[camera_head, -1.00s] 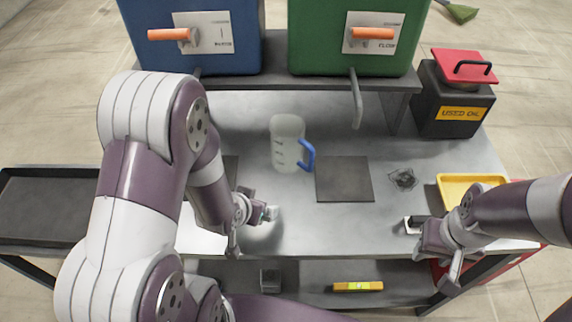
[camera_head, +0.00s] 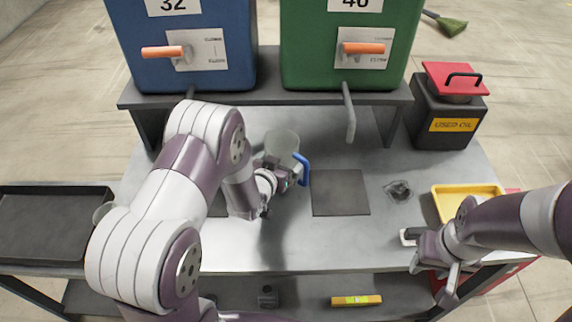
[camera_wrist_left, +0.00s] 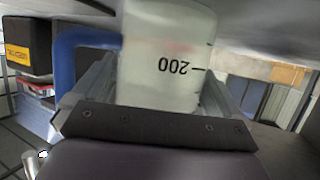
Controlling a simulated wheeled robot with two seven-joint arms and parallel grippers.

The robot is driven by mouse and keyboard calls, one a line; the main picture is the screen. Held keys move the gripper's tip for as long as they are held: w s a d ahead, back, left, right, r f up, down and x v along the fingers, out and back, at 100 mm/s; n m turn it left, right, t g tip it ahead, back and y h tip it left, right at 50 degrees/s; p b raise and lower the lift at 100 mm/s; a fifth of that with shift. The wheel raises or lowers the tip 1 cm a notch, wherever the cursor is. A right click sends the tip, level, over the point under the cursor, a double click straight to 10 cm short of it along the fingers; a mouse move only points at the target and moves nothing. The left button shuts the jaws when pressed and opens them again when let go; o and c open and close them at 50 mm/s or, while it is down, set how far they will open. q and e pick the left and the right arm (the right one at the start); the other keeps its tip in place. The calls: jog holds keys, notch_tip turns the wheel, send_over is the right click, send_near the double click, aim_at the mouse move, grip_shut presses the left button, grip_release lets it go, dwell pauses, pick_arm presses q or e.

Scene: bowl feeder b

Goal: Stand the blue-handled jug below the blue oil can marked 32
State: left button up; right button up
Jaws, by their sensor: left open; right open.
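The blue oil can (camera_head: 215,70) marked 32 stands on the raised shelf at the back, with an orange-handled valve (camera_head: 165,52) on its front. The translucent jug with a blue handle (camera_head: 283,142) stands on the bench, right of that can's spout. My left gripper (camera_head: 281,168) is at the near side of the jug and partly hides it. In the left wrist view the jug (camera_wrist_left: 165,60), with a 200 mark, sits between the open fingers. The dark pad below the blue can (camera_head: 217,205) is mostly hidden by my left arm. My right gripper (camera_head: 426,264) is open and empty at the front right.
A green oil can (camera_head: 350,68) marked 46 stands beside the blue one, its spout (camera_head: 349,115) hanging down. A bare dark pad (camera_head: 340,193), a dark crumpled thing (camera_head: 398,191), a yellow tray (camera_head: 468,190) and a used-oil box (camera_head: 447,112) lie to the right.

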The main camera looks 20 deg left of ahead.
pick_arm(q)
jog(key=shift+w+f, duration=0.1)
jog(key=shift+w, duration=0.05)
jog(key=c, duration=0.9)
jog(key=shift+r, duration=0.2)
